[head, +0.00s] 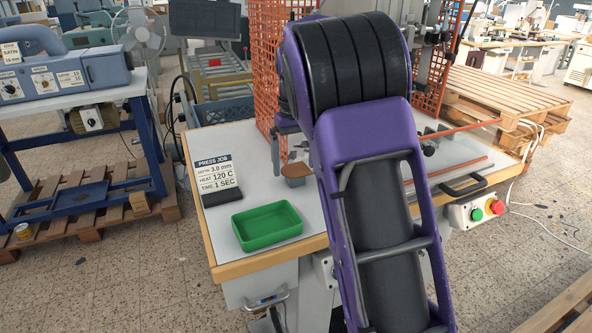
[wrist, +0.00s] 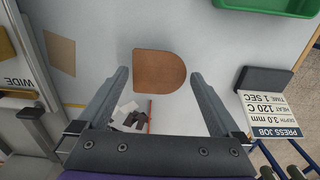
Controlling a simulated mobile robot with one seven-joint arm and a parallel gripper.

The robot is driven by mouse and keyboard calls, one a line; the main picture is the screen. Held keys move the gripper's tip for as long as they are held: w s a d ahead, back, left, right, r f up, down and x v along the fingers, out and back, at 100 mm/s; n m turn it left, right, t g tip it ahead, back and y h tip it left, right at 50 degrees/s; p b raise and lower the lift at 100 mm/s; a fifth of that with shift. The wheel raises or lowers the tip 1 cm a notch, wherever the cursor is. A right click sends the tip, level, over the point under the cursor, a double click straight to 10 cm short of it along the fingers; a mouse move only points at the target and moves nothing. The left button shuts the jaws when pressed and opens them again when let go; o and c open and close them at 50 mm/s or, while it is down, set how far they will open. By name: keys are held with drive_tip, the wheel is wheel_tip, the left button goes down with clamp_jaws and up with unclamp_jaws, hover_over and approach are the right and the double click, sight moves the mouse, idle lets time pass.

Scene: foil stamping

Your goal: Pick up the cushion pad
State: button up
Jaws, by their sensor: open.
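A brown piece (wrist: 160,70) with one rounded end lies flat on the pale work table, in the middle of the wrist view. It is the likeliest cushion pad, though no label confirms this. A small brown item (head: 297,171) on the table in the head view seems to be the same piece. My gripper (wrist: 160,80) is open and empty, its two grey fingers on either side of the brown piece in the picture. The height between them is hard to tell. In the head view my purple arm hides most of the gripper.
A green tray (head: 267,226) stands near the table's front edge. A press job sign (head: 216,173) with a dark block (head: 222,197) is at the left. A tan square (wrist: 60,53) and small white and dark scraps (wrist: 130,115) lie nearby. Orange mesh guards (head: 265,75) stand behind.

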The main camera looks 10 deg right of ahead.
drive_tip(key=shift+f, duration=0.15)
drive_tip(key=c, duration=1.1)
